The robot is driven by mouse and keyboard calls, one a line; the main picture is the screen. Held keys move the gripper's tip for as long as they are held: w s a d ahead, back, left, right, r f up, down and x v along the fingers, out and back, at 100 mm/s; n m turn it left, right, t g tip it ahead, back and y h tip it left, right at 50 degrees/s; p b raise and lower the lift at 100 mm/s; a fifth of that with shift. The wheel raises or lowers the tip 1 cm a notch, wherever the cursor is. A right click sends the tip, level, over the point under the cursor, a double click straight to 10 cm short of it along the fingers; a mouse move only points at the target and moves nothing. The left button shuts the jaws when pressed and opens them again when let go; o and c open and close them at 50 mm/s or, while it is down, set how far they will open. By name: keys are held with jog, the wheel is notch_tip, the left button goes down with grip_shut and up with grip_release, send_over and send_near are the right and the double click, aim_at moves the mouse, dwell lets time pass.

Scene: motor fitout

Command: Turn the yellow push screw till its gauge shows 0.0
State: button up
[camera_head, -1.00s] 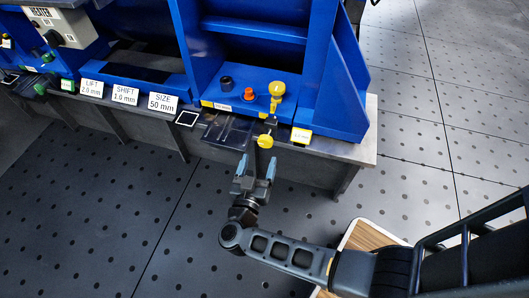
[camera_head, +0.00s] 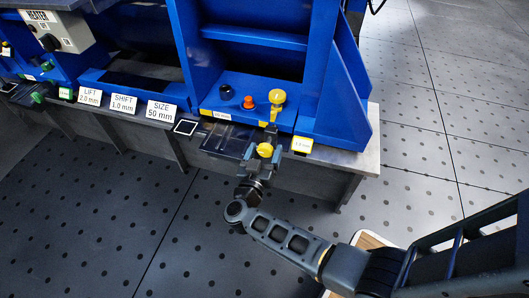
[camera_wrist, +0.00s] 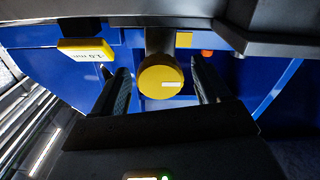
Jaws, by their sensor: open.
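The yellow push screw (camera_head: 264,150) has a round knob at the front edge of the bench. In the wrist view its yellow face (camera_wrist: 160,84) carries a small pale mark and sits on a dark shaft. My gripper (camera_head: 264,158) is open, with one finger on each side of the knob. In the wrist view a gap shows between the knob and each finger of my gripper (camera_wrist: 161,88). The yellow-framed gauge (camera_head: 302,144) is just right of the screw. It also shows in the wrist view (camera_wrist: 86,50), upside down, and its digits are too small to read surely.
A blue block (camera_head: 236,111) behind holds a black knob (camera_head: 226,91), an orange knob (camera_head: 248,102) and a taller yellow knob (camera_head: 277,97). White signs (camera_head: 124,104) line the bench edge to the left. Open floor (camera_head: 110,220) lies in front.

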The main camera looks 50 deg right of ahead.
jog(key=c, duration=1)
jog(key=shift+c, duration=0.2)
jog(key=shift+m, duration=0.3)
jog(key=m, duration=0.3)
jog(key=shift+p, duration=0.35)
jog(key=m, duration=0.5)
jog(key=m+b, duration=0.1)
jog(key=m, duration=0.3)
jog(key=shift+f+m, duration=0.1)
jog(key=shift+m, duration=0.2)
jog(key=shift+s+m+b, duration=0.1)
jog(key=shift+m+b, duration=0.75)
jog(key=shift+m, duration=1.35)
